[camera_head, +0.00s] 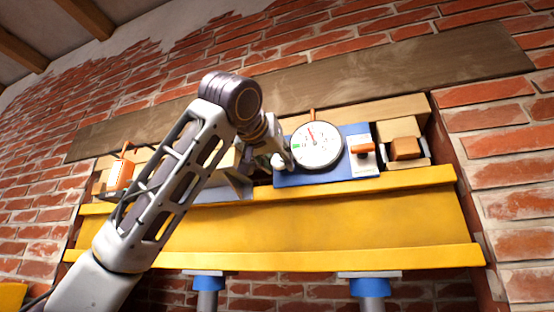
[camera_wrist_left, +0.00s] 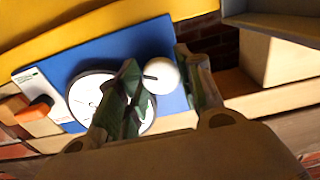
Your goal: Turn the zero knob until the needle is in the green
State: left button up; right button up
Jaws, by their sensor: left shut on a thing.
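The gauge (camera_head: 316,146) has a round white dial with a red needle (camera_head: 312,138) pointing nearly straight up. A small green mark (camera_head: 296,147) is at the dial's left, and the needle is away from it. In the left wrist view, the gauge (camera_wrist_left: 82,98) is partly hidden by a finger. The zero knob (camera_wrist_left: 160,75) is a white ball with a dark line, beside the gauge. My left gripper (camera_head: 284,160) is shut on the knob, with its fingers (camera_wrist_left: 164,85) on either side. The knob is largely hidden in the head view. My right gripper is not in view.
The gauge is on a blue panel (camera_head: 354,131) above a yellow beam (camera_head: 300,232). An orange lever (camera_head: 362,149) on a white plate is right of the gauge. A wooden block (camera_head: 404,148) stands farther right. An orange object (camera_head: 120,174) is at the far left.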

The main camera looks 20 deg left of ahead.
pick_arm(q)
jog(key=shift+d+f+n+b, duration=0.1)
jog(key=shift+n+b, duration=0.95)
jog(key=shift+n, duration=0.55)
jog(key=n+b, duration=0.1)
jog(key=n, duration=0.2)
jog(key=shift+n, duration=0.3)
jog(key=n+b, duration=0.1)
jog(key=n, duration=0.3)
jog(key=shift+d+n+b, duration=0.1)
jog(key=shift+n+b, duration=0.2)
jog(key=shift+n, duration=1.9)
jog(key=o, duration=1)
jog(key=shift+r, duration=0.2)
